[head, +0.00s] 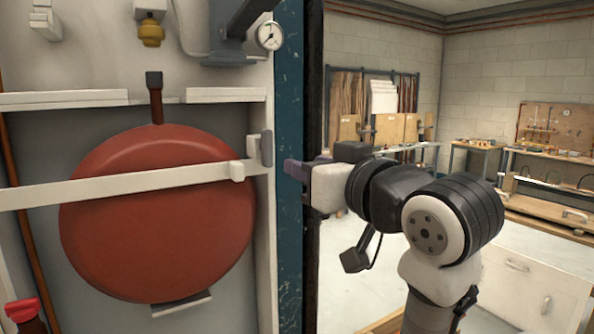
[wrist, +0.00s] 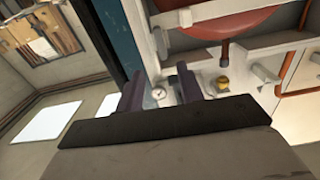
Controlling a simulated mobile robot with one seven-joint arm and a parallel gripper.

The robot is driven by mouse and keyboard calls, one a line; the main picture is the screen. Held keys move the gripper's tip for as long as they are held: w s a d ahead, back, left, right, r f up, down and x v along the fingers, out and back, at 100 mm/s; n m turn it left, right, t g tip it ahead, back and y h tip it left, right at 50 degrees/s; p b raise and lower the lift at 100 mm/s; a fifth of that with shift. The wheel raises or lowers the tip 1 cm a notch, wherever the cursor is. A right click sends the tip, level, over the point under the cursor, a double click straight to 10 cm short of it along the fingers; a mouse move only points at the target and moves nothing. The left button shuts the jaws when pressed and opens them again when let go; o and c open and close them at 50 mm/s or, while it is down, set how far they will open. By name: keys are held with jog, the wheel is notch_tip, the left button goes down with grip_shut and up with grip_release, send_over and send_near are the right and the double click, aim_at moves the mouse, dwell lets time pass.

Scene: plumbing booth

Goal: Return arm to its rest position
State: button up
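My arm reaches in from the lower right in the head view, with its black and white joints in front of the workshop. My gripper (head: 293,170) is at the blue post, seen side-on with its purple-grey fingers pointing left toward the booth. In the wrist view my gripper (wrist: 160,84) shows two dark fingers spread apart. Nothing is visible held between them. A small round gauge (wrist: 158,93) shows through the gap, farther back. Whether the fingers touch the post cannot be told.
A red tank (head: 155,225) sits behind a white bar (head: 130,185) in the booth at left. A pressure gauge (head: 270,36) and brass fitting (head: 151,34) are above. The blue post (head: 289,240) edges the booth. Workbenches (head: 477,145) stand far right; floor between looks open.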

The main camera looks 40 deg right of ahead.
jog(key=shift+s+a, duration=0.1)
jog(key=shift+s, duration=0.25)
jog(key=shift+w, duration=0.1)
dwell(0.3)
